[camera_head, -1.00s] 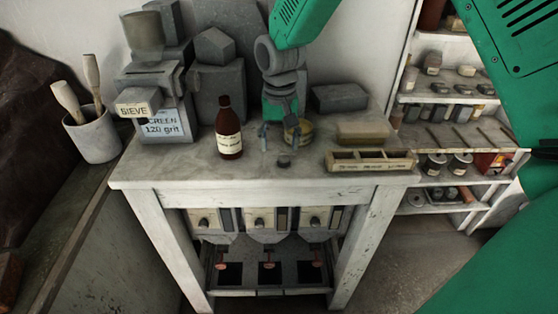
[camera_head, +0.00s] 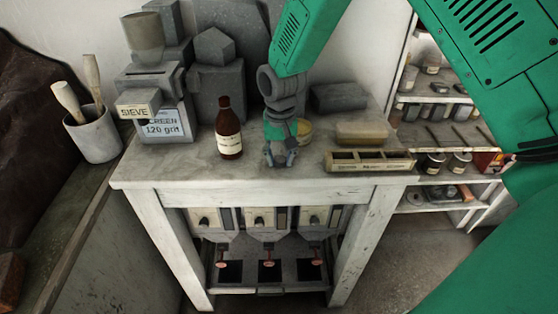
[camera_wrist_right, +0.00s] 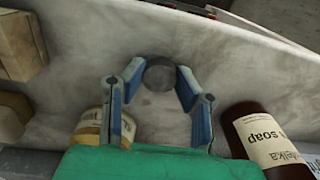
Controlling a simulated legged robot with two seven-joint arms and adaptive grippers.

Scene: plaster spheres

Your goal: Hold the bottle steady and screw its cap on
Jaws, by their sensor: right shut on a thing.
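The brown bottle (camera_head: 228,140) with a cream label stands upright on the bench top, its neck free of any gripper. It also shows in the right wrist view (camera_wrist_right: 262,125) at the right. My right gripper (camera_head: 281,161) points down at the bench to the right of the bottle. In the right wrist view its fingers (camera_wrist_right: 159,76) are shut on the small dark grey round cap (camera_wrist_right: 160,72), at the bench surface. In the head view the gripper hides the cap. My left gripper is in neither view.
A yellowish tin (camera_head: 305,131) stands just behind my right gripper. A compartmented wooden tray (camera_head: 371,167) and a tan block (camera_head: 361,134) lie to the right. The bench's front strip is clear.

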